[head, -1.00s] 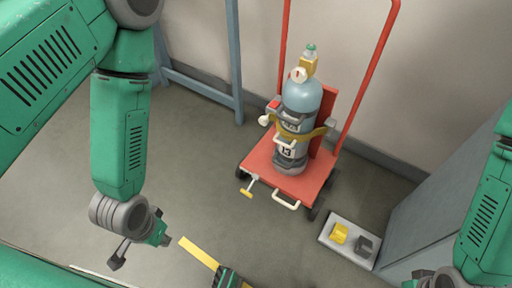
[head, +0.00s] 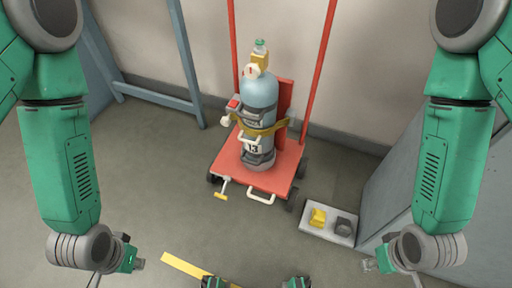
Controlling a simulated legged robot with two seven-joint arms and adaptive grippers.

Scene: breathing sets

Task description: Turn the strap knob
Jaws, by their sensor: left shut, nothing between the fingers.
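A blue-grey cylinder (head: 259,91) stands upright on a red trolley (head: 275,182). A yellow strap (head: 266,130) goes around its lower half. A small pale knob (head: 226,120) sticks out at the left side of the strap; I take it for the strap knob. My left gripper (head: 138,264) is at the lower left, shut and empty, well apart from the trolley. My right gripper (head: 369,265) is at the lower right, below the grey tray and apart from the cylinder. Its fingers are too small and blurred to tell their opening.
A grey tray (head: 313,231) with a yellow block (head: 318,217) and a dark block (head: 343,226) lies right of the trolley. A grey cabinet (head: 395,185) stands at the right. A yellow floor stripe (head: 187,266) lies in front. The floor between is clear.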

